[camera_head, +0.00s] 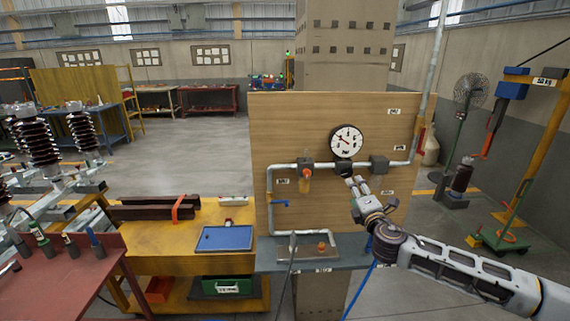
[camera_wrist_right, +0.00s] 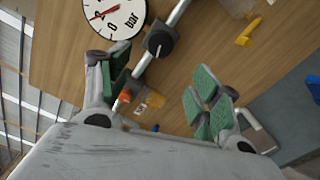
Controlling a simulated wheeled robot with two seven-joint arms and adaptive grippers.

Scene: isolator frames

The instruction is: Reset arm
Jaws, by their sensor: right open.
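My right arm comes in from the right in the head view, and its gripper (camera_head: 357,186) is raised in front of the wooden panel (camera_head: 285,125), just below the round pressure gauge (camera_head: 347,142). In the right wrist view the gripper (camera_wrist_right: 160,92) is open, its green finger pads apart with nothing between them. Beyond the pads the wrist view shows the gauge (camera_wrist_right: 115,14), a dark fitting on the pipe (camera_wrist_right: 160,40) and an orange-topped part (camera_wrist_right: 125,96). I cannot tell from the pictures whether the gripper touches the panel. My left gripper is not in view.
A yellow workbench (camera_head: 170,238) with a blue tray (camera_head: 224,239) stands left of the panel. A red table (camera_head: 75,270) with insulators behind it is at far left. A fan (camera_head: 468,95) and a green-based hoist (camera_head: 498,241) stand at right. Open floor (camera_head: 190,150) lies behind.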

